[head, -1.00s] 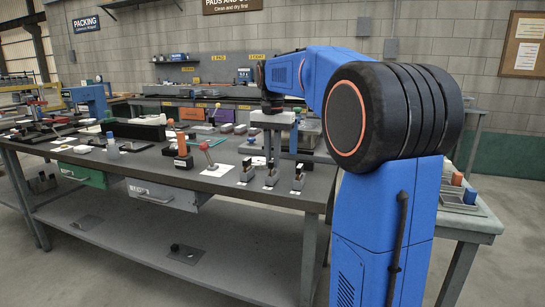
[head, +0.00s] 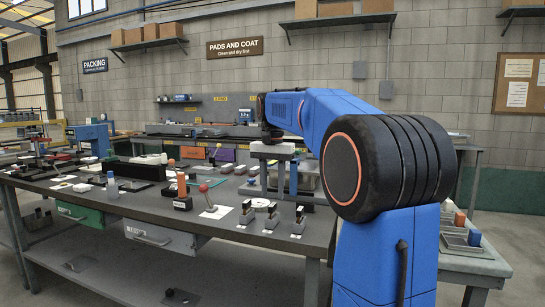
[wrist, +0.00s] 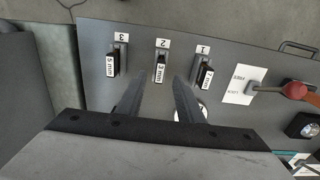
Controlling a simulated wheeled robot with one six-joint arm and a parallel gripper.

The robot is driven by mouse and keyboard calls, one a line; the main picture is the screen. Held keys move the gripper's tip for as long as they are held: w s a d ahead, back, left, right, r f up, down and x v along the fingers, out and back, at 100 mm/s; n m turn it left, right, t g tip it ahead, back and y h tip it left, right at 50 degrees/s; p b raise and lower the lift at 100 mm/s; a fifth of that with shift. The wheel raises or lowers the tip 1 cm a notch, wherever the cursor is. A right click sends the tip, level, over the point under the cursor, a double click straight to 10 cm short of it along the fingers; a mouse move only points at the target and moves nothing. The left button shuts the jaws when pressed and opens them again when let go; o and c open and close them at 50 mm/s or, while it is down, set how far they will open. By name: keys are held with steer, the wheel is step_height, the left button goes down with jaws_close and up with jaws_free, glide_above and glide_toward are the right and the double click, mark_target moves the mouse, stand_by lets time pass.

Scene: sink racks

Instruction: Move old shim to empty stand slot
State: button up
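Three small dark stands stand in a row in the wrist view, on white labels: stand 3 (wrist: 117,58), stand 2 (wrist: 160,68) and stand 1 (wrist: 203,73). Black tagged blocks sit at them; stand 3's reads 5 mm and stand 2's appears to read 3 mm. I cannot tell which slot is empty or which piece is the old shim. My gripper (wrist: 160,80) is open, its two fingers apart with nothing between them, short of the stands in the picture. A white round piece (wrist: 202,110) is partly hidden behind the right finger.
A red-knobbed lever (wrist: 294,90) on a white card stands right of the stands. In the head view, the workbench (head: 120,207) carries many small items at left and an orange-topped block (head: 182,186). A side table with trays (head: 462,240) stands at right.

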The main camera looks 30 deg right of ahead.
mark_target(273, 204)
step_height(273, 204, up, 13)
steer(key=shift+r, duration=0.15)
stand_by(0.7)
